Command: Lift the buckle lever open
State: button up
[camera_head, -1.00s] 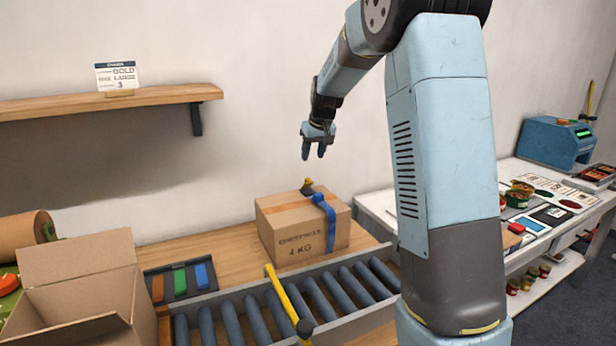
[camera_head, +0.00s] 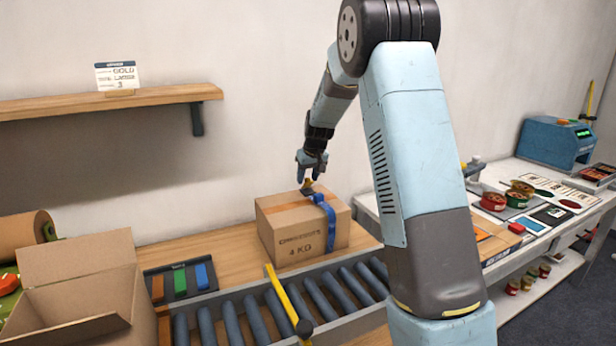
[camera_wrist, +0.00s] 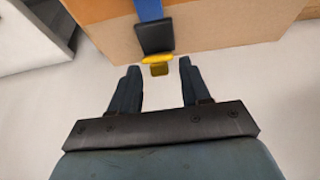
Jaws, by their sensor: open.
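The buckle (camera_wrist: 155,38) is a dark block on the blue strap (camera_wrist: 149,10) of the cardboard box (camera_head: 285,235). Its yellow lever (camera_wrist: 157,60) shows at the buckle's end in the wrist view, ahead of and between my fingers. My gripper (camera_wrist: 156,82) is open and empty, with one finger on each side of the lever's line. In the head view my gripper (camera_head: 310,181) is just above the box top at the yellow lever (camera_head: 308,185). I cannot tell whether a finger touches the lever.
A roller conveyor (camera_head: 275,312) with a yellow bar (camera_head: 288,298) runs in front of the box. An open carton (camera_head: 75,265) stands at left, beside a tray of coloured pieces (camera_head: 180,280). A wall shelf (camera_head: 110,102) is at upper left. A side table with bowls (camera_head: 493,201) is at right.

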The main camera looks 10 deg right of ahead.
aim_at(308, 179)
jog(key=shift+c, duration=0.3)
jog(key=c, duration=0.7)
jog(key=shift+w+a+r+g, duration=0.15)
jog(key=shift+w+g, duration=0.25)
jog(key=shift+g, duration=0.3)
jog(key=shift+w+r+g, duration=0.1)
jog(key=shift+w+g, duration=0.3)
jog(key=shift+g, duration=0.3)
jog(key=shift+h, duration=0.3)
jog(key=o, duration=0.8)
jog(key=shift+c, duration=0.2)
notch_tip(308, 179, up, 14)
jog(key=s, duration=0.1)
jog(key=shift+s+f, duration=0.25)
jog(key=shift+s, duration=0.1)
